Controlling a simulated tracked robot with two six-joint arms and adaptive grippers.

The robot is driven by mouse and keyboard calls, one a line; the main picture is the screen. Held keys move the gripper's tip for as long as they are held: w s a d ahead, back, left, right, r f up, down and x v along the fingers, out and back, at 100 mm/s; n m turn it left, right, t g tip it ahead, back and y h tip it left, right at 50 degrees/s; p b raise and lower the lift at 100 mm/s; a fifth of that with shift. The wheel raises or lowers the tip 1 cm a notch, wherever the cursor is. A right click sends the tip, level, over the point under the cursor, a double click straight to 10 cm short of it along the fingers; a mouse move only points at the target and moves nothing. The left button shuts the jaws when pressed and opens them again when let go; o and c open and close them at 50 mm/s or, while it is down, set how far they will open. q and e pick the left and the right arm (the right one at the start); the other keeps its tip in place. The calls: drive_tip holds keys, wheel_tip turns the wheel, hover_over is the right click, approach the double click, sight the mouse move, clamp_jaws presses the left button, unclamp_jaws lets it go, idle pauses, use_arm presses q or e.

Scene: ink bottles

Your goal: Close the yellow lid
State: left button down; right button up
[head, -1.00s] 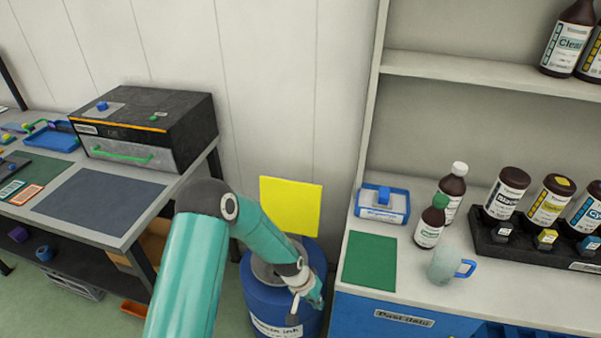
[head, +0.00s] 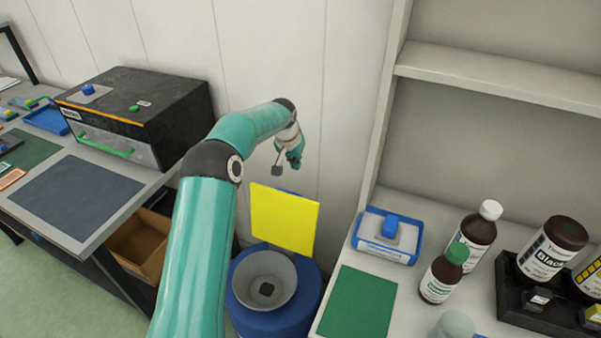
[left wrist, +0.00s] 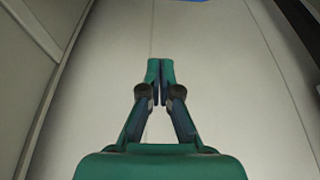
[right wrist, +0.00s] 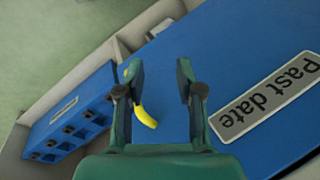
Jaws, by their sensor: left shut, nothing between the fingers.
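The yellow lid (head: 284,220) stands up, open, at the back of a round blue drum (head: 278,322) in the head view. A grey funnel-shaped opening (head: 264,280) with a dark square in its middle shows in the drum's top. My left gripper (head: 296,160) is above and behind the lid's top edge, near the wall, apart from the lid. In the left wrist view its fingertips (left wrist: 160,72) are together with nothing between them. My right gripper (right wrist: 161,75) is open, over a blue surface with a "Past date" label (right wrist: 268,98); it is not in the head view.
A bench with a black box-shaped device (head: 140,108) stands at the left. At the right, a counter carries a green mat (head: 358,303), a blue tray (head: 386,237), brown bottles (head: 441,275) and a black rack (head: 540,308). A yellow curved piece (right wrist: 146,117) shows near my right gripper's left finger.

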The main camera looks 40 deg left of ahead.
use_arm(q)
wheel_tip(320, 180, down, 9)
drive_tip(key=s+p, duration=0.1)
drive_tip(key=p, duration=0.2)
drive_tip(key=shift+p, duration=0.35)
idle(0.4)
drive_tip(key=shift+a, duration=0.1)
